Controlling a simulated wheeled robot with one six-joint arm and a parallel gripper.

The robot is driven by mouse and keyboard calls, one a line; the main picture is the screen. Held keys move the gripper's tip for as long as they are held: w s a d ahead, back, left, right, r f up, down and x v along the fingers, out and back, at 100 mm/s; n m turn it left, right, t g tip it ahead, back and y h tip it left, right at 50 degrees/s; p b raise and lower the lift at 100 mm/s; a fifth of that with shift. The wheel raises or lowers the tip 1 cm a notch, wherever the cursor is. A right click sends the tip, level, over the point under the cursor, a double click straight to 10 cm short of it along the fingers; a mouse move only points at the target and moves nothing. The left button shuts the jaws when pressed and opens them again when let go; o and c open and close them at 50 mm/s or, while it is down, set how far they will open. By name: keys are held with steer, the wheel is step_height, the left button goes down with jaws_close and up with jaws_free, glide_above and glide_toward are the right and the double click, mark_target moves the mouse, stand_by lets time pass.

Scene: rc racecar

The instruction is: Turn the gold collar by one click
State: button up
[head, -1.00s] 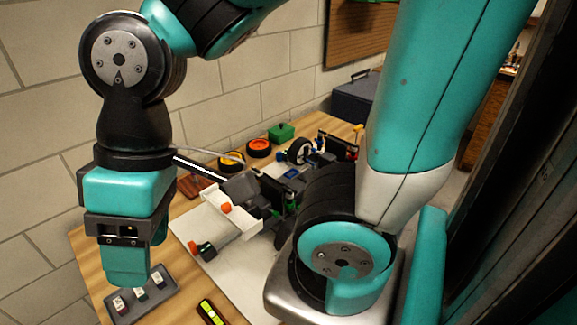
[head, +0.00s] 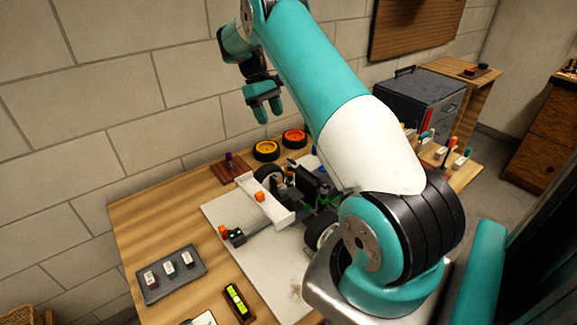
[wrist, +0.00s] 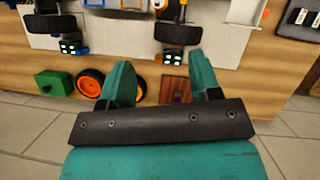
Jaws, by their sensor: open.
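The racecar (head: 310,188) sits on a white board (head: 285,276) on the wooden table, partly hidden behind my arm. Its white rear wing (head: 272,207) faces the left side. In the wrist view, black wheels (wrist: 178,34) and parts of the car show along the top edge. I cannot make out the gold collar in either view. My gripper (head: 268,108) is open and empty, raised above the back edge of the table near the wall. Its two teal fingers (wrist: 163,82) stand apart in the wrist view, with nothing between them held.
A yellow-rimmed wheel (head: 266,150), an orange-rimmed wheel (head: 294,138) and a brown block with a purple piece (head: 228,170) lie at the back. A grey tray (head: 170,290) and a yellow level (head: 238,301) lie in front. A dark toolbox (head: 420,95) stands beyond.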

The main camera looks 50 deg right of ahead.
mark_target(288, 165)
steer(key=x, duration=1.7)
steer(key=shift+s+f, duration=0.15)
steer(key=shift+f, duration=0.05)
steer(key=shift+c, duration=0.2)
steer(key=c, duration=0.9)
